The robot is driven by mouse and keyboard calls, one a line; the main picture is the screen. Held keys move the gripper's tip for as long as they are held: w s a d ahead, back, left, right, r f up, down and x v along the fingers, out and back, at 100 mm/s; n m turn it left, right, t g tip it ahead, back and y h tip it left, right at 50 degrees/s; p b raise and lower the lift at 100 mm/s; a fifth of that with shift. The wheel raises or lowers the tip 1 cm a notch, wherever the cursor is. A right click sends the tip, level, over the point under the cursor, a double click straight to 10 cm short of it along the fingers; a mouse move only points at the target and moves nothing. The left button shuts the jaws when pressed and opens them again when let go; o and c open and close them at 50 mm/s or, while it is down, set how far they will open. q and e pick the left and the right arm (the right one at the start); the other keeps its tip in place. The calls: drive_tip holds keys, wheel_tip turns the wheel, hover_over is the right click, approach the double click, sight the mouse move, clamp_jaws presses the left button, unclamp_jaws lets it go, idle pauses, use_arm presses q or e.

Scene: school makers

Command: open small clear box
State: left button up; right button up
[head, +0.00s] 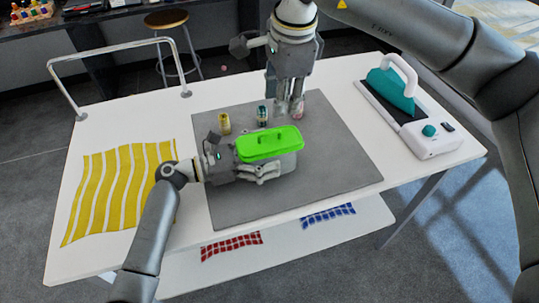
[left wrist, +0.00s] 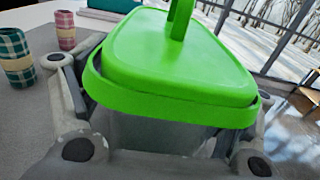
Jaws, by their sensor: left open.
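The small clear box has a bright green lid (head: 268,146) with an upright handle, and it stands on the grey mat. The lid also fills the middle of the left wrist view (left wrist: 180,70). The lid sits over the box, its rim looking slightly raised at the near side; I cannot tell whether it is fastened. The clear body (left wrist: 150,132) shows only in part below the rim. My left gripper (head: 268,172) is open, low at the box's near side, with a finger on either side of it. My right gripper (head: 290,106) points down behind the box; its opening is unclear.
A yellow spool (head: 224,124) and a dark green spool (head: 262,116) stand behind the box. A pink spool (left wrist: 65,30) is near my right gripper. A teal-and-white press (head: 395,90) is at right, striped yellow cloth (head: 120,190) at left. The mat's front right (head: 335,165) is clear.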

sight(271, 133)
use_arm(q)
drive_tip(key=shift+w+d, duration=0.1)
drive_tip(key=shift+d, duration=0.3)
drive_tip(key=shift+c, duration=0.3)
drive_tip(key=c, duration=1.4)
drive_tip(key=shift+c, duration=0.4)
use_arm(e)
drive_tip(key=shift+o, duration=0.3)
drive_tip(key=shift+s+a+r, duration=0.3)
drive_tip(key=shift+a+r, duration=0.25)
drive_tip(key=shift+a, duration=0.05)
drive_tip(key=f, duration=0.4)
drive_tip(key=w+f, duration=0.1)
drive_tip(key=f, duration=0.2)
drive_tip(key=w+a+f, duration=0.1)
drive_tip(key=f, duration=0.3)
drive_tip(key=shift+f, duration=0.35)
drive_tip(key=shift+c, duration=0.2)
clamp_jaws()
